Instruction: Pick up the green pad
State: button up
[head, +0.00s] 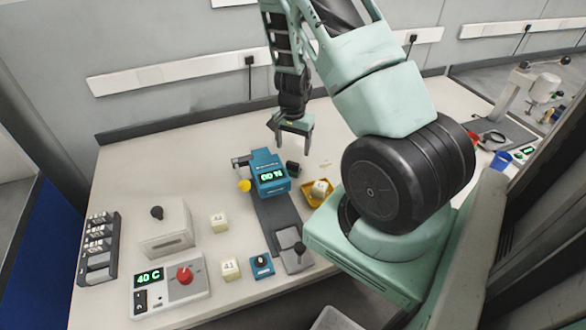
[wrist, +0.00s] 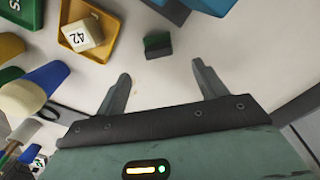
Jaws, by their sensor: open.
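The green pad (wrist: 157,43) looks like a small dark block with a dark green face. In the wrist view it lies on the table just beyond my fingertips, roughly between their lines. In the head view it seems to be the small dark block (head: 293,168) just right of the teal device. My gripper (head: 290,138) is open and empty, above the table and behind the block. In the wrist view both fingers of my gripper (wrist: 163,78) show spread apart, with bare table between them. The block is apart from the fingers.
A yellow tray (head: 306,199) with a numbered cube (wrist: 82,34) stands close to the block. The teal device (head: 268,172) with a green display is to its left. Table behind is clear.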

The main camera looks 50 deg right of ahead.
aim_at(293, 163)
notch_tip(293, 163, down, 3)
jog(key=shift+r, duration=0.1)
jog(key=shift+s+a+f+p, duration=0.1)
jog(key=shift+f+p, duration=0.3)
jog(key=shift+f, duration=0.9)
jog(key=shift+s+a+f+p, duration=0.1)
jog(key=shift+f+p, duration=0.25)
jog(key=shift+f, duration=0.95)
jog(key=shift+c, duration=0.3)
jog(key=c, duration=1.1)
notch_tip(293, 163, up, 10)
jog(key=shift+r+b, duration=0.1)
jog(key=shift+b, duration=0.4)
